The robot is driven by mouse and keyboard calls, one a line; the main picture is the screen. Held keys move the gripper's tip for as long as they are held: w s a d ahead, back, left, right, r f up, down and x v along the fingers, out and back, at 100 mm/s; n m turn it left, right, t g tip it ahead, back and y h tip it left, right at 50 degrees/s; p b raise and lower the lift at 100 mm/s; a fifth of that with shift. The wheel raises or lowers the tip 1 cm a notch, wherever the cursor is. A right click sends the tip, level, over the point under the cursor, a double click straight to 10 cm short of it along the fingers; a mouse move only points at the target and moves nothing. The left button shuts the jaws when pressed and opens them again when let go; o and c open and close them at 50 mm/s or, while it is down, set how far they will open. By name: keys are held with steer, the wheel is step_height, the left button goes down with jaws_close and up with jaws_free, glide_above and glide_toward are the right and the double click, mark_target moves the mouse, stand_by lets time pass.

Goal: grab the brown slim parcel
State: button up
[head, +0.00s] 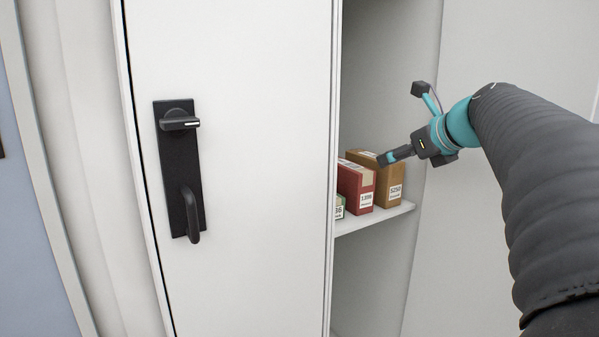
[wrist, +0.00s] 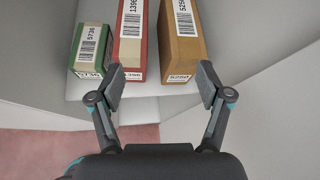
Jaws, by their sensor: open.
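The brown slim parcel (head: 394,188) stands on a shelf inside the cabinet, at the right of a row. In the wrist view the brown parcel (wrist: 182,48) is ahead, right of the middle. My gripper (head: 384,159) is in front of the upper part of the parcels in the head view. In the wrist view my gripper (wrist: 150,83) is open and empty, its fingertips spread below the red and brown parcels. I cannot tell if a finger touches a parcel.
A red parcel (head: 357,185) stands left of the brown one, with a green parcel (wrist: 91,50) further left. The white shelf (head: 372,218) ends just right of the brown parcel, near the cabinet wall. A white door (head: 260,170) with a black handle (head: 181,170) covers the left.

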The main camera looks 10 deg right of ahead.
mark_target(373, 156)
steer(key=w+m, duration=0.1)
steer(key=w, duration=0.2)
steer(key=w+d+f, duration=0.1)
steer(key=w, duration=0.1)
steer(key=w+d+m, duration=0.1)
steer(key=w, duration=0.2)
steer(key=shift+w+f+m+t, duration=0.2)
steer(key=shift+w+m+t, duration=0.1)
steer(key=shift+f+b+x, duration=0.2)
steer(key=shift+b+x, duration=0.3)
steer(key=shift+x, duration=2.7)
steer(key=shift+s+a, duration=0.1)
steer(key=shift+s, duration=0.1)
jaws_close()
